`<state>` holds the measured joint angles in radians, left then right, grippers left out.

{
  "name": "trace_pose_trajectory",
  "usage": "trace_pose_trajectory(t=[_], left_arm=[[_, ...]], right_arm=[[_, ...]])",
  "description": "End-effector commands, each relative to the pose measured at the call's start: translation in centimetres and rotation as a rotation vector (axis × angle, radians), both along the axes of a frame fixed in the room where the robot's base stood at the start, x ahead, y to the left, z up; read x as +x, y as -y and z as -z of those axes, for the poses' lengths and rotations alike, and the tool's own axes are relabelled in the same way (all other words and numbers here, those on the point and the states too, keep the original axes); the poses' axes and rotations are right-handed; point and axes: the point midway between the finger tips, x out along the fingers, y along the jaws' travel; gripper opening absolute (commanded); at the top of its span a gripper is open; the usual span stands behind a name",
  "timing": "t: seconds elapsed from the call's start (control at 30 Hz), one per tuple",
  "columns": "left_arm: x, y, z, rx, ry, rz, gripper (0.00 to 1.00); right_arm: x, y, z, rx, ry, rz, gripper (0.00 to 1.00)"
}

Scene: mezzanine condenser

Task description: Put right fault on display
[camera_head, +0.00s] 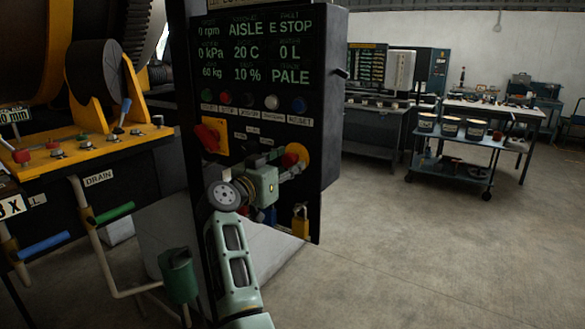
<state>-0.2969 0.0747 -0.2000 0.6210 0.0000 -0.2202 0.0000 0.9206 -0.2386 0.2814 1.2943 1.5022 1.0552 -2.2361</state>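The dark control panel (324,100) stands in the middle of the view. Its display (257,50) shows green text, with E STOP at the top right, plus AISLE, PALE, 0 rpm, 0 kPa, 20 C and 0 L. A red emergency stop knob (290,160) on a yellow plate is at the lower right of the panel. A red rotary switch (209,136) on a yellow plate is at its left. My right gripper (291,173) is at the red knob and overlaps it; contact and finger opening are unclear. My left gripper is out of view.
A row of coloured buttons (271,102) sits under the display. A yellow padlock (300,222) hangs below the knob. Left are a yellow machine deck (90,150), a green handle (115,212) and a blue handle (44,246). A cart (452,170) stands at right; open floor lies before it.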

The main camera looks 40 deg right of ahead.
Motion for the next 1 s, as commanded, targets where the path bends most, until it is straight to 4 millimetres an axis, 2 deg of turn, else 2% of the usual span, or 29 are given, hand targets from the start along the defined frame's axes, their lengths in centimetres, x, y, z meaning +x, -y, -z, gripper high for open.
trace_pose_trajectory(t=[0.13,0.37,0.57,0.8,1.0], left_arm=[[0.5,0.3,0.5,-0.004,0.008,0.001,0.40],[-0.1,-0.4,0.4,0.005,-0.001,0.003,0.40],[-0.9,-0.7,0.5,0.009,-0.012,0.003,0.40],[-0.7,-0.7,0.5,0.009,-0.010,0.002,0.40],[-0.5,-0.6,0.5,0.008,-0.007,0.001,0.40]], right_arm=[[-0.1,0.3,0.1,0.000,0.001,-0.001,0.39],[-0.1,0.4,-0.1,-0.001,0.000,-0.001,0.39],[-0.1,0.4,0.0,-0.001,0.000,0.000,0.23],[-0.2,0.5,0.0,0.001,-0.001,0.002,0.02],[-0.3,0.5,0.1,0.001,-0.002,0.004,0.00]])
